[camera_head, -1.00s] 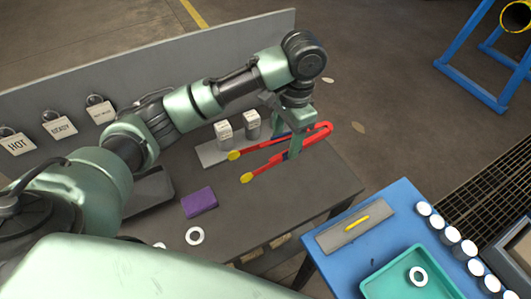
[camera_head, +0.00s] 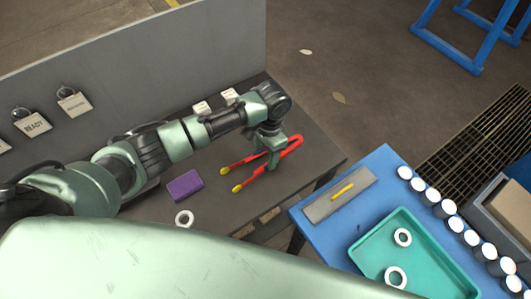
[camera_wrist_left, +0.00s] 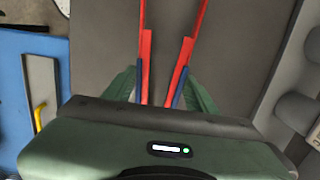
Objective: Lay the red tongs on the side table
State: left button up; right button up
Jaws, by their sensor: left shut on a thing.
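The red tongs (camera_head: 290,151) have yellow tips and show over the dark grey table, with the tips toward the left. My left gripper (camera_head: 272,162) is shut on the tongs' arms. In the left wrist view, the red arms (camera_wrist_left: 146,58) with blue parts run between the green fingers of my left gripper (camera_wrist_left: 161,92). I cannot tell whether the tongs touch the tabletop (camera_head: 230,210). A blue-topped table (camera_head: 380,165) stands to the right of the dark one. My right gripper is not in view.
The blue table carries a grey plate with a yellow handle (camera_head: 338,197), a teal tray (camera_head: 365,250) with rings, and several white-topped cylinders (camera_head: 433,196).

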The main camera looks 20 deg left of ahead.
pick_arm(q)
jog(key=shift+f, duration=0.15)
jog(key=o, duration=0.7)
jog(key=r, duration=0.4)
jog(key=r+b, duration=0.1)
jog(key=r, duration=0.3)
jog(key=w+r+b, duration=0.1)
jog(key=r, duration=0.3)
jog(key=shift+d, duration=0.35)
